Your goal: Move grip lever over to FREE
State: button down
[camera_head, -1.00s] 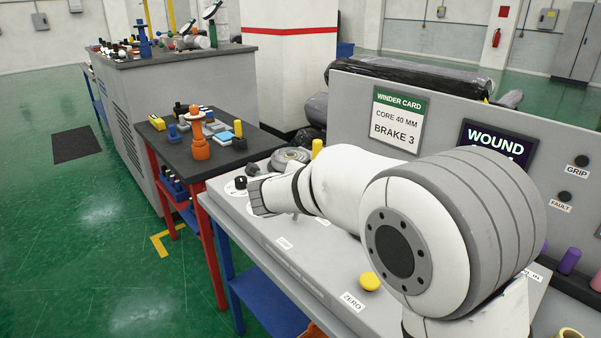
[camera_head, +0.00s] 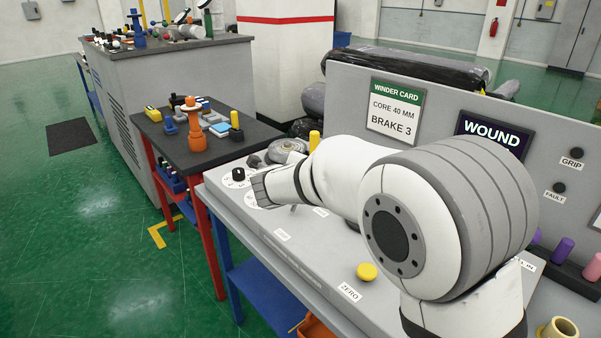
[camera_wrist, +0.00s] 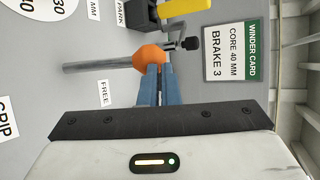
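The grip lever shows in the wrist view as a grey rod (camera_wrist: 95,63) with an orange knob (camera_wrist: 148,55) at its right end. The FREE label (camera_wrist: 104,93) lies just beside the rod, and the GRIP label (camera_wrist: 6,118) is at the far left edge. My gripper (camera_wrist: 154,70) has its two blue fingers close together, with the tips at the orange knob, seemingly shut on it; the tips partly overlap the knob. In the head view my arm hides the fingers and the knob.
The winder card (camera_head: 395,108) stands on the upright panel behind the lever. A black block with a yellow part (camera_wrist: 186,7) is near the knob. A yellow ZERO button (camera_head: 367,271) sits on the console front. A small dark-topped table (camera_head: 215,150) stands to the left.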

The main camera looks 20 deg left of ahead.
jog(key=v, duration=0.7)
jog(key=shift+s+r, duration=0.2)
jog(key=shift+s, duration=0.2)
